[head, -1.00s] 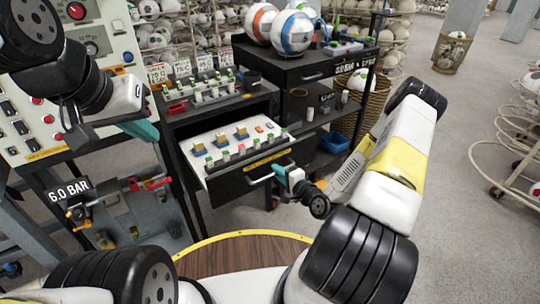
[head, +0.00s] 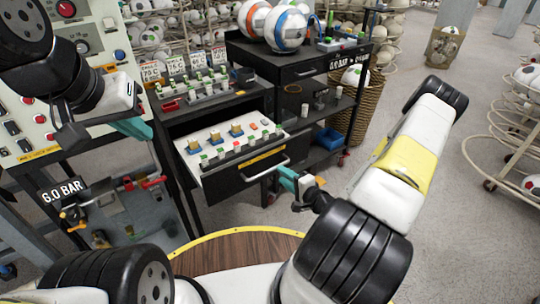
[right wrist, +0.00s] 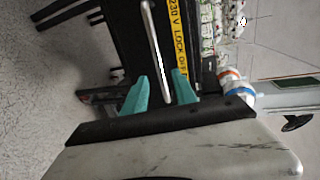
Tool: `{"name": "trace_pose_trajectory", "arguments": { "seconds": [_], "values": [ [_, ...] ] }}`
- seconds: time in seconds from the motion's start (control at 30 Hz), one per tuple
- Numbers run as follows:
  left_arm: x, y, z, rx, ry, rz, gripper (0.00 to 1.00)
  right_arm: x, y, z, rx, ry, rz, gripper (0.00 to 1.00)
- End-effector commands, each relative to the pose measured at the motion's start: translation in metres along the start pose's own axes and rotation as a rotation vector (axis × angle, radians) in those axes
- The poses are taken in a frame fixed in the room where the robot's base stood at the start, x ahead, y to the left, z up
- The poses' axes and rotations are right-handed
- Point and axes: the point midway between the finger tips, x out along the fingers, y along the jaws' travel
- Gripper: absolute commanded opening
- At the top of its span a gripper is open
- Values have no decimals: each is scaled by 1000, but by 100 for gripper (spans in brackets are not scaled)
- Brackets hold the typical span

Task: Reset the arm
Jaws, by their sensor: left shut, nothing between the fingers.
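An open drawer (head: 214,174) with a metal bar handle (head: 266,170) juts out from the black cabinet in the head view. My right gripper (head: 284,174) is just off the right end of this handle, its teal fingers pointing toward it. In the right wrist view the fingers of my right gripper (right wrist: 160,90) are spread apart with nothing gripped. The handle (right wrist: 153,45) appears in line with the gap between them. My left gripper (head: 139,130) is raised at the left, in front of the control panel, shut and empty.
The drawer holds several small coloured parts. The control panel (head: 62,16) and a "6.0 BAR" sign (head: 63,191) are at the left. A round wooden table top (head: 235,247) lies below. Balls (head: 286,30) sit on the cart at the back.

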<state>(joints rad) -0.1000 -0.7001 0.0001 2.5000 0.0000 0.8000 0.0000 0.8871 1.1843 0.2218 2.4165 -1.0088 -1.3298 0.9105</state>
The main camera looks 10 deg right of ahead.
Motion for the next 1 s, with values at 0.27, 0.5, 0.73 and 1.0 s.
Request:
{"name": "trace_pose_trajectory", "arguments": {
  "seconds": [0.27, 0.5, 0.73, 1.0],
  "values": [
    [0, 0, 0, 0, 0, 0, 0, -8, 0, 0, -1, 0, -1, 34],
    [0, 0, 0, 0, 0, 0, 0, -8, 0, 0, -1, 0, 0, 34],
    [0, 0, 0, 0, 0, 0, 0, -2, -5, -6, -129, -40, 83, 34],
    [0, 0, 0, 0, 0, 0, 0, 4, -41, -40, -569, -134, 390, 34]
  ]
}}
